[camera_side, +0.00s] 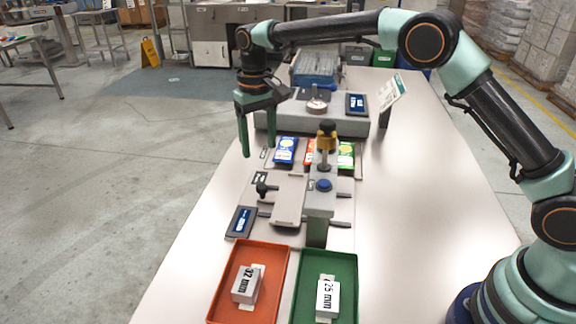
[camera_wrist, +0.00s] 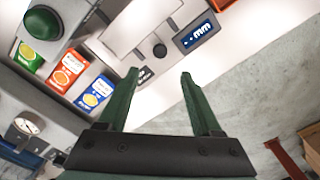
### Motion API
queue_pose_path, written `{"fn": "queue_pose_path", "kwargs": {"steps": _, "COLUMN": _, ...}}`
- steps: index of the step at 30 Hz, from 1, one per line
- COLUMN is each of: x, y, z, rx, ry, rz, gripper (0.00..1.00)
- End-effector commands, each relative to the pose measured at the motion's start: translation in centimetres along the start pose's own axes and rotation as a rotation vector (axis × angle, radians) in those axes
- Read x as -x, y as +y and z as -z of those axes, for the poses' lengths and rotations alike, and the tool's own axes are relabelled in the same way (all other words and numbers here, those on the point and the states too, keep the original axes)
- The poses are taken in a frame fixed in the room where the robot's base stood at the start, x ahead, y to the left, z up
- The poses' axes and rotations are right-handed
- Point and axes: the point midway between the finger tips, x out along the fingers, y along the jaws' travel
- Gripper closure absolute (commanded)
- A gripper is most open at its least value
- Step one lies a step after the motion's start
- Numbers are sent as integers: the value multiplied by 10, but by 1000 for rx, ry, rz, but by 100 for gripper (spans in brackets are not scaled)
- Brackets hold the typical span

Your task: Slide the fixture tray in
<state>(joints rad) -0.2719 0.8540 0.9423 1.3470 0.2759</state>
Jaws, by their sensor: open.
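The fixture tray looks to be the pale grey plate (camera_side: 289,205) at the measuring stand, at centre in the side view. It sticks out to the left of the stand's column. A black handle (camera_side: 265,189) is at its left side; a black knob (camera_wrist: 160,51), likely that handle, shows in the wrist view beside a pale plate (camera_wrist: 128,25). My gripper (camera_side: 259,151) is open and empty, with its green fingers pointing down. It is behind and above the handle in the side view, apart from it. The fingers also show in the wrist view (camera_wrist: 160,75).
A small display (camera_side: 241,222) lies left of the plate. Blue (camera_side: 285,150), red and green (camera_side: 346,156) packs stand behind the stand, with a scale (camera_side: 300,120) farther back. An orange tray (camera_side: 222,290) and a green tray (camera_side: 348,262) hold labelled blocks in front. The table's right side is clear.

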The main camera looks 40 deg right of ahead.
Motion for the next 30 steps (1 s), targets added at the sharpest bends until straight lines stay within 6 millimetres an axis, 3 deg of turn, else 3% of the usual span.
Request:
{"fn": "queue_pose_path", "kwargs": {"steps": 15, "x": -92, "y": 0, "z": -1, "rx": 3, "ry": -1, "rz": 0, "gripper": 34}}
{"fn": "queue_pose_path", "kwargs": {"steps": 21, "x": -108, "y": 0, "z": 0, "rx": 4, "ry": 1, "rz": 0, "gripper": 34}}
{"fn": "queue_pose_path", "kwargs": {"steps": 30, "x": -110, "y": 0, "z": 0, "rx": 4, "ry": 1, "rz": 0, "gripper": 34}}
